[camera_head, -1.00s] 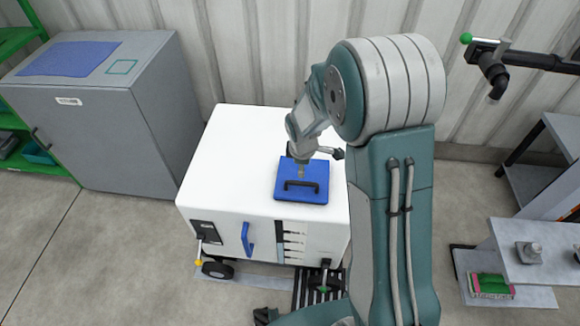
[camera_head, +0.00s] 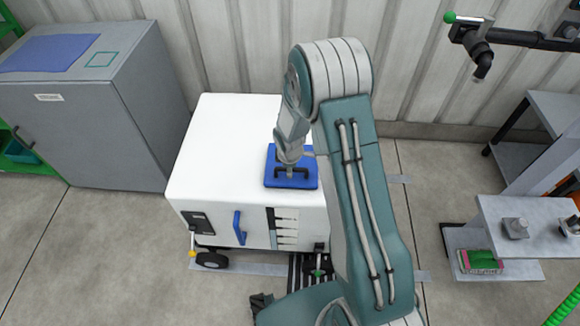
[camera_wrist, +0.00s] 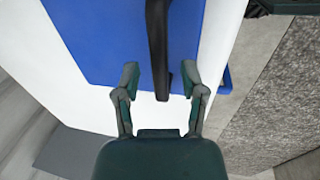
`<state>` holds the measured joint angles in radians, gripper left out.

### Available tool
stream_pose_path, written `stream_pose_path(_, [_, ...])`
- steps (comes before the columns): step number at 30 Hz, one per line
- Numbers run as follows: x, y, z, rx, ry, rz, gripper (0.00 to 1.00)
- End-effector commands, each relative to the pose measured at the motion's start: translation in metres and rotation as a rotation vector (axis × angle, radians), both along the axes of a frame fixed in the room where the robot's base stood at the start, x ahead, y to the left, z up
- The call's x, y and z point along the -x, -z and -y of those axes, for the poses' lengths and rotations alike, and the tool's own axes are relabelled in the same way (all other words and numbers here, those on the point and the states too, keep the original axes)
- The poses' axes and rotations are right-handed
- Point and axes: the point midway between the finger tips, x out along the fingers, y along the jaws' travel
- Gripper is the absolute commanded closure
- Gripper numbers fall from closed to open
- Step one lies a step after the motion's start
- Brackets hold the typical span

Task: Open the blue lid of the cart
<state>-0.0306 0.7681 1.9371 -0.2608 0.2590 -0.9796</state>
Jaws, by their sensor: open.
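The blue lid (camera_head: 272,181) lies flat on top of the white cart (camera_head: 225,130), near its front right part. It has a black bar handle (camera_head: 302,171). My gripper (camera_head: 289,170) points down at the handle, from above the lid. In the wrist view my gripper (camera_wrist: 160,80) is open, with one finger on each side of the black handle (camera_wrist: 157,35), over the blue lid (camera_wrist: 100,40). The fingers look apart from the handle; how deep they reach around it I cannot tell. My arm hides the cart's right side in the head view.
A grey cabinet (camera_head: 90,125) stands left of the cart. The cart's front has a blue handle (camera_head: 239,228) and a lever with a yellow knob (camera_head: 192,253). A grey shelf (camera_head: 520,218) stands at the right. A pipe with a green knob (camera_head: 450,17) is at the upper right.

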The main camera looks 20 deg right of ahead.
Motion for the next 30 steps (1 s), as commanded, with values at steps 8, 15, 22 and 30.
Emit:
stream_pose_path(8, [0.0, 0.0, 0.0, 0.0, 0.0, 0.0, 0.86])
stream_pose_path(15, [0.0, 0.0, 0.0, 0.0, 0.0, 0.0, 1.0])
stream_pose_path(22, [-0.002, -0.003, 0.0, -0.005, 0.001, -0.012, 1.0])
stream_pose_path(30, [-0.006, -0.015, 0.001, -0.03, 0.002, -0.085, 1.0])
